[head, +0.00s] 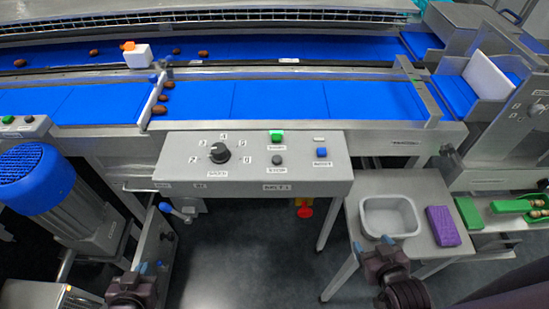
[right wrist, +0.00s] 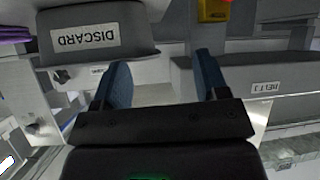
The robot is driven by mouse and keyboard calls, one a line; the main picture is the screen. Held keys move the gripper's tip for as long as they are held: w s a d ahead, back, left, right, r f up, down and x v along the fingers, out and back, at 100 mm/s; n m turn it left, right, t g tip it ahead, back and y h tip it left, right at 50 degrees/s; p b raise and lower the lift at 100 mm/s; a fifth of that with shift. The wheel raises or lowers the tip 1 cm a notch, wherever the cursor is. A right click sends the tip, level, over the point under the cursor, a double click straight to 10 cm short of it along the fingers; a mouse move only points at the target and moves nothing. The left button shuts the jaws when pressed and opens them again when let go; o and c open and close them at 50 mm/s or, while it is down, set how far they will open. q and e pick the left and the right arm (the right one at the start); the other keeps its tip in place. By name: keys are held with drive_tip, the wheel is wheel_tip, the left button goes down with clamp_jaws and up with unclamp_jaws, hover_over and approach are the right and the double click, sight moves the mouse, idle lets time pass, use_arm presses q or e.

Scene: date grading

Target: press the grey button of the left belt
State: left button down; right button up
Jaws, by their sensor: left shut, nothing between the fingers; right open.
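A grey control panel (head: 230,182) stands in the middle of the head view, below the near blue belt (head: 280,100). A dark grey round button (head: 277,160) sits on it, below a green button (head: 276,136) and right of a black dial (head: 219,153). My left gripper (head: 150,267) is shut and empty, low and left of the middle panel. My right gripper (head: 377,241) is open and empty near the side table; its fingers show in the right wrist view (right wrist: 163,85).
A blue button (head: 321,152) is at the panel's right. A blue motor (head: 38,177) stands at the left. A red knob (head: 305,211) hangs below the panel. A DISCARD box (right wrist: 95,35) is close in the right wrist view.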

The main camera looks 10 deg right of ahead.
drive_tip(key=shift+w+r, duration=0.2)
drive_tip(key=shift+w, duration=0.2)
